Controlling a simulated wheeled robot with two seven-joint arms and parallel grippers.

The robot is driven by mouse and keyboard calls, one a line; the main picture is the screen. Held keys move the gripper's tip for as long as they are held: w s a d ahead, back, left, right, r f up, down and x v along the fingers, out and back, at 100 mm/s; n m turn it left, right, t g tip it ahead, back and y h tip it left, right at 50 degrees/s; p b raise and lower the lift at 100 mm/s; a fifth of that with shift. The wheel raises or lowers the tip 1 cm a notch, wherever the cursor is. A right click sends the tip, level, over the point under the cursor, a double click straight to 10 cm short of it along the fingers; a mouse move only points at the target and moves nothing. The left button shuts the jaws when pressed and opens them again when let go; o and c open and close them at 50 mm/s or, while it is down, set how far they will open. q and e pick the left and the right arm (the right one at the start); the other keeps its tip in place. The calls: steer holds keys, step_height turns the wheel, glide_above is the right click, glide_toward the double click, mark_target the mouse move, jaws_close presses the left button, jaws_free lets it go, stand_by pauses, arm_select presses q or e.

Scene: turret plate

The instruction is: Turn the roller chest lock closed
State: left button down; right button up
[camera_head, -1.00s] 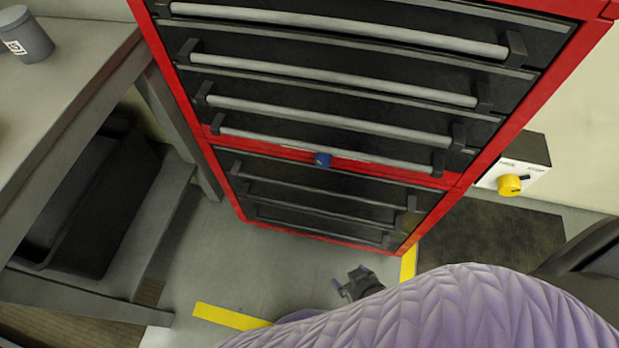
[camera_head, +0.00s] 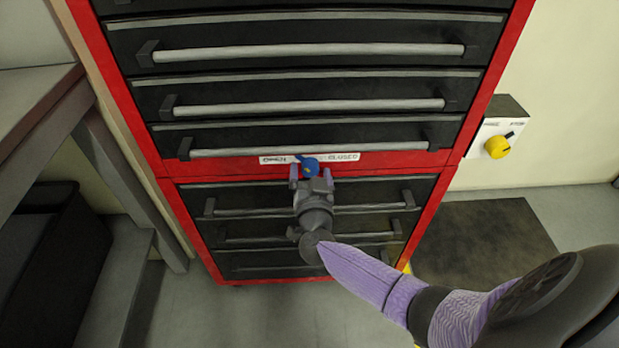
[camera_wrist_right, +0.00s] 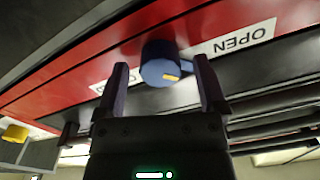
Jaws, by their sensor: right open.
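The roller chest lock is a blue knob (camera_head: 309,167) on the red strip between the upper and lower drawers. A white label (camera_head: 345,157) behind it reads OPEN at the left and CLOSED at the right. The knob's pointer leans up and left, toward OPEN. My right gripper (camera_head: 311,177) is open, with its fingers at either side of the knob. In the right wrist view the blue knob (camera_wrist_right: 160,64) shows between the two fingertips, and I see no clear contact. My left gripper is not in view.
The red roller chest (camera_head: 479,100) has several dark drawers with long grey handles (camera_head: 310,149) above and below the lock. A box with a yellow knob (camera_head: 497,147) is on the wall at the right. A grey workbench (camera_head: 38,108) stands at the left. Floor shows in front.

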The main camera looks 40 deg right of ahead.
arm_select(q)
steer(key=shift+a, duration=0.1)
arm_select(e)
jaws_close()
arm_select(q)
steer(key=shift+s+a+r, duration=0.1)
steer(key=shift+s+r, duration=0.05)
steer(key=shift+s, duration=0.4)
